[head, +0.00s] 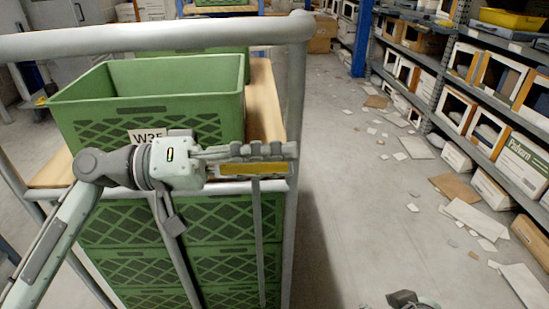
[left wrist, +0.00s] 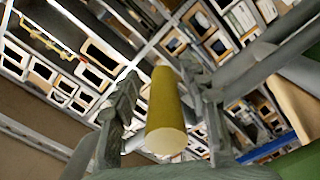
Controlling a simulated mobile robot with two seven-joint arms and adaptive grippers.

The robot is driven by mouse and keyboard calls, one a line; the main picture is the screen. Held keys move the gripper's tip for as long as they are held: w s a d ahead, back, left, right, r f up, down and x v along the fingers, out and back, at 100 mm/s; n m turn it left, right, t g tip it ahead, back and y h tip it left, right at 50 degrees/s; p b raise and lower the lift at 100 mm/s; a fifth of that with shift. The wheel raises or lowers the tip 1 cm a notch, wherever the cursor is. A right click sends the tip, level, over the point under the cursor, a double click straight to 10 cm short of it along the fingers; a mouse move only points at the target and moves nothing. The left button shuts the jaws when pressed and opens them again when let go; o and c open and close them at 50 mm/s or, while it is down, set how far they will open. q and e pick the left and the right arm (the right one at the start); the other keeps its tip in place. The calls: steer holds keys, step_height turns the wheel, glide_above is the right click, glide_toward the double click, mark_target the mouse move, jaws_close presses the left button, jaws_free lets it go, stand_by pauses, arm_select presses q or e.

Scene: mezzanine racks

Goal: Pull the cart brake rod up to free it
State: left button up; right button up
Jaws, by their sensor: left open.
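A cart (head: 299,75) with pale grey tube rails stands at the left of the head view. A yellow rod grip (head: 250,169) shows just below my left gripper's fingers, and a thin grey rod (head: 258,240) runs down below it. My left gripper (head: 292,152) points right along the grip. In the left wrist view the yellow grip (left wrist: 166,105) lies between the two spread fingers, its pale end towards the camera. Contact with the fingers cannot be told. Part of my right gripper (head: 408,300) shows at the bottom edge, mostly cut off.
Green crates (head: 150,78) are stacked on the cart, close behind and below my left arm. Shelves with white boxes (head: 520,155) line the right side. The aisle floor (head: 345,200) is open beside the cart, with scattered cardboard (head: 455,187) and paper further right.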

arm_select(q)
steer(key=a, duration=1.2)
